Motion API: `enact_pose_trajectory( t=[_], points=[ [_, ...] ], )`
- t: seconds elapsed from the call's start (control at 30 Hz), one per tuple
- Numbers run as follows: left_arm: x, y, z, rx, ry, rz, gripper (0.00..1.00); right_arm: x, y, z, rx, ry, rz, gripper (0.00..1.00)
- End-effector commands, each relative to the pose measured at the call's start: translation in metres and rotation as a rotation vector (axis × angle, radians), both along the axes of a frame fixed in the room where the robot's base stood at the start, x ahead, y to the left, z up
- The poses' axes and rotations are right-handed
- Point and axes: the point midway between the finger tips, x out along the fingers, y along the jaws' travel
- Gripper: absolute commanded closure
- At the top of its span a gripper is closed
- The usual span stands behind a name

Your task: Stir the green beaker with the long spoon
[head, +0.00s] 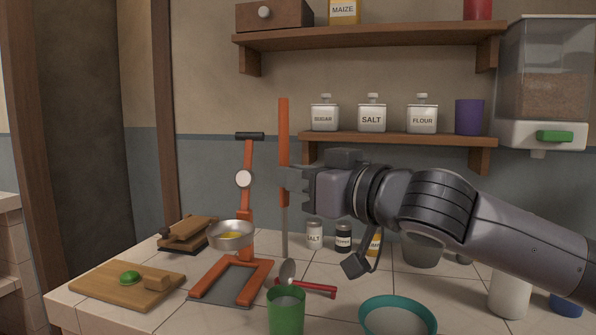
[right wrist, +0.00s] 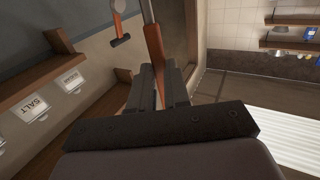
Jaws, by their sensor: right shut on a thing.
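The long spoon (head: 284,135) has an orange handle and a thin grey shaft. It stands upright in the air above the counter, its shaft pointing down behind the green beaker (head: 286,314). My right gripper (head: 292,184) is shut on its handle. In the right wrist view the orange handle (right wrist: 154,42) runs out from between the fingers (right wrist: 160,88). The spoon's lower end is near a grey bowl-shaped piece, and I cannot tell whether they touch. The green beaker stands at the counter's front, cut by the lower picture edge, with pale contents. My left gripper is not in view.
A red-handled utensil (head: 318,288) lies behind the beaker. A teal bowl (head: 430,318) stands to its right. An orange stand (head: 262,275) with a scale-like metal pan (head: 231,241) and a cutting board (head: 95,290) are to the left. Jars (head: 314,236) line the back below the shelf (head: 400,138).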

Motion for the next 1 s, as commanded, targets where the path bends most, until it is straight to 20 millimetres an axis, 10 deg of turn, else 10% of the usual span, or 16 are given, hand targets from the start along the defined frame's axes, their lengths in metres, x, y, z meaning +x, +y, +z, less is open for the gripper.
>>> enact_pose_trajectory(
  t=[1.0],
  points=[
    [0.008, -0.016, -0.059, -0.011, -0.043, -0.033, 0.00, 0.000, 0.000, -0.081, 0.000, 0.000, 0.000, 1.00]
  ],
)
